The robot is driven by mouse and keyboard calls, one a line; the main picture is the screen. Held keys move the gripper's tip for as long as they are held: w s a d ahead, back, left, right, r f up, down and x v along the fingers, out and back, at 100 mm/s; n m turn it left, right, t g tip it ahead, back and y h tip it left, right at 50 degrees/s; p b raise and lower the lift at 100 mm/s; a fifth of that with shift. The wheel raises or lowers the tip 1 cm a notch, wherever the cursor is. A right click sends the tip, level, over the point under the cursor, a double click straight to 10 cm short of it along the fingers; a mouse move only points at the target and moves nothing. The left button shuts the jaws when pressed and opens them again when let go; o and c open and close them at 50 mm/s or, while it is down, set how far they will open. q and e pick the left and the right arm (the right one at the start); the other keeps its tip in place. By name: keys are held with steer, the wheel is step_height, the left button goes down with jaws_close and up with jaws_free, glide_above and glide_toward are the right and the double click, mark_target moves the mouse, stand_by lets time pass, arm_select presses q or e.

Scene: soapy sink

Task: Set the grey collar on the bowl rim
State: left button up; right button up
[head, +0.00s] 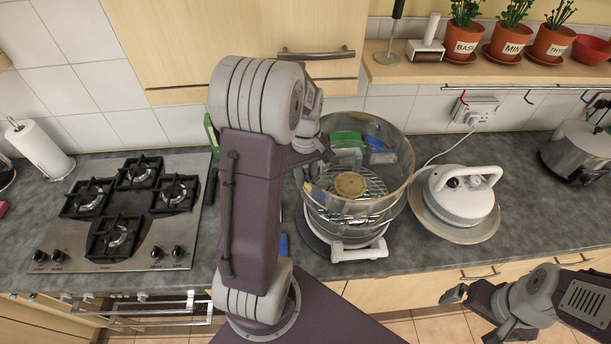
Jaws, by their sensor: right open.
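A round clear glass bowl (325,213) stands on a white base with a front handle, with a wire rack and a round brown item (350,185) inside. A greyish ring-like band (408,160) runs around its top and looks like the grey collar. I cannot tell whether it sits on the rim or is held just above it. My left gripper (322,150) is at the left side of this band, partly hidden by its own wrist, and its jaws cannot be made out. My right gripper (452,295) is open and empty, low in front of the counter.
A white lid with a handle (462,200) rests on a round plate right of the bowl. A gas hob (130,205) is on the left. A steel pot (580,150) stands at the far right. A shelf with herb pots (465,42) hangs above. Counter between lid and pot is clear.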

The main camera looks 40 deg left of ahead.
arm_select(q)
steer(key=shift+r, duration=0.2)
step_height(320, 180, up, 13)
stand_by(0.4)
